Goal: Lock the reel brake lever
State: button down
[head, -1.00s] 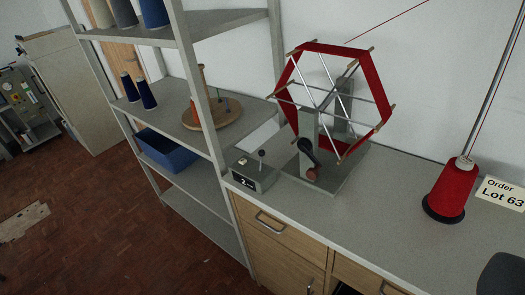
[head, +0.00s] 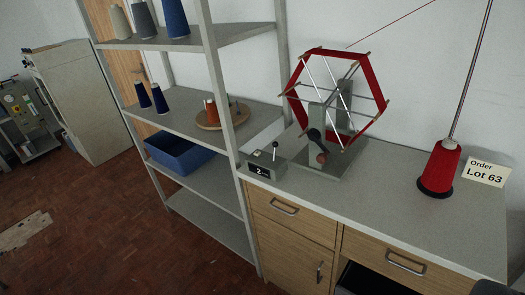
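A hexagonal reel (head: 374,86) wound with red yarn stands on a grey stand on the worktop. My gripper is not clearly in view. A dark shape (head: 490,288) shows at the bottom right corner, and I cannot tell what it is.
The worktop (head: 390,205) is clear in front of the reel. A red yarn cone (head: 441,168) with a tall rod and an "Order Lot 63" card (head: 483,172) stand at right. A grey shelf post (head: 226,110) rises left of the small box. Drawers (head: 285,212) are below.

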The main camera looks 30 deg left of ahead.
aim_at(275, 144)
jog(key=k, duration=0.85)
jog(key=u, duration=0.25)
jog(key=i, duration=0.35)
jog(key=u, duration=0.7)
jog(key=i, duration=2)
jog(key=z, duration=0.6)
